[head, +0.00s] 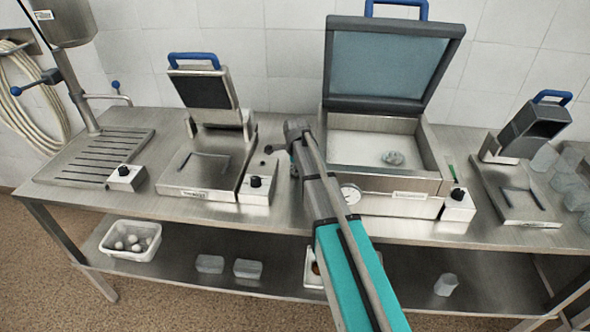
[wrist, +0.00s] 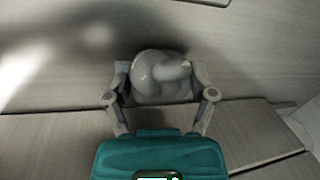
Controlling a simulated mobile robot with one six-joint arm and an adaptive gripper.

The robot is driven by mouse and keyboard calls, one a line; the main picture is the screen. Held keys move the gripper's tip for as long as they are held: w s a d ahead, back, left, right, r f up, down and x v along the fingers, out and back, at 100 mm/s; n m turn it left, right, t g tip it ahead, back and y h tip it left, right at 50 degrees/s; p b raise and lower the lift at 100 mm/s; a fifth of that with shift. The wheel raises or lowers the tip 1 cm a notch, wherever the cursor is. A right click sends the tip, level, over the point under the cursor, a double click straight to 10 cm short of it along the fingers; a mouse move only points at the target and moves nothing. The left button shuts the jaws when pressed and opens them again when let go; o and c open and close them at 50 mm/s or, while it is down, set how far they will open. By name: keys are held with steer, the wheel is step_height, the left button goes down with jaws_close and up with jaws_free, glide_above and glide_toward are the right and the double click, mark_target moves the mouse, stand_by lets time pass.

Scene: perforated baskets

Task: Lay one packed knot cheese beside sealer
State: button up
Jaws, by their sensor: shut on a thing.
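My gripper (wrist: 160,82) is shut on a grey, glossy knot cheese (wrist: 153,88), with one finger on each side of it in the wrist view. I cannot tell whether film wraps it. In the head view my gripper (head: 272,151) is over the counter, between the left sealing machine (head: 205,165) and the larger open-lidded chamber machine (head: 345,195); the held cheese is not clear there. A smaller machine (head: 515,190) stands at the right.
The steel counter (head: 150,205) has a ribbed drainer (head: 95,155) at the left. Clear containers (head: 570,190) crowd its right end. A white basket (head: 130,254) with several pale round pieces and some clear packs (head: 247,268) sit on the lower shelf.

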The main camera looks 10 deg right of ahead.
steer(key=shift+f, duration=0.1)
steer(key=o, duration=1)
steer(key=shift+o, duration=0.2)
steer(key=shift+r, duration=0.2)
steer(key=p+v, duration=1.1)
steer(key=v, duration=0.1)
steer(key=shift+p, duration=0.4)
steer(key=shift+a, duration=0.1)
